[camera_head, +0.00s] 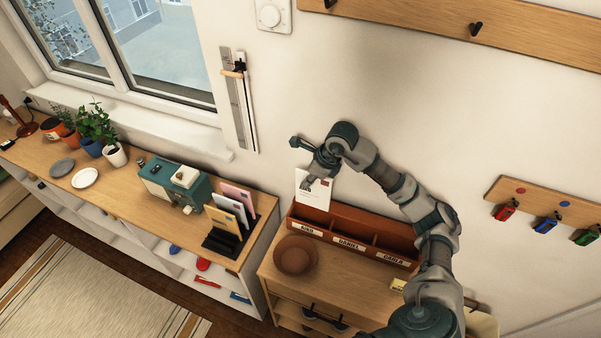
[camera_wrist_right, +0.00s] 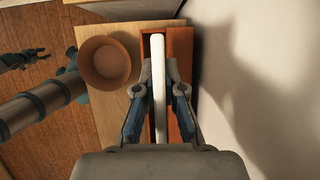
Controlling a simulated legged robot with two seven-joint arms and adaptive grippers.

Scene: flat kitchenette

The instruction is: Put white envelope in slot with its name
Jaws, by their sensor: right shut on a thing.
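My right gripper (camera_head: 320,170) is shut on the white envelope (camera_head: 312,192), near its top edge. The envelope hangs upright over the left part of the brown wooden letter holder (camera_head: 345,224), at the slot whose label seems to read AIKO (camera_head: 307,229). In the right wrist view the envelope (camera_wrist_right: 158,90) is edge-on between the fingers (camera_wrist_right: 160,75), above the holder (camera_wrist_right: 181,45). Its lower edge is hidden, so I cannot tell how deep it sits. The other labels read about DANIEL and CARLA. My left gripper (camera_wrist_right: 24,60) shows small at the left of the wrist view; its jaw state is unclear.
A brown bowl (camera_head: 295,255) stands in front of the holder on the wooden cabinet (camera_head: 275,270). A black rack (camera_head: 222,243) with several envelopes stands on the shelf to the left. The wall (camera_head: 400,120) is close behind the holder.

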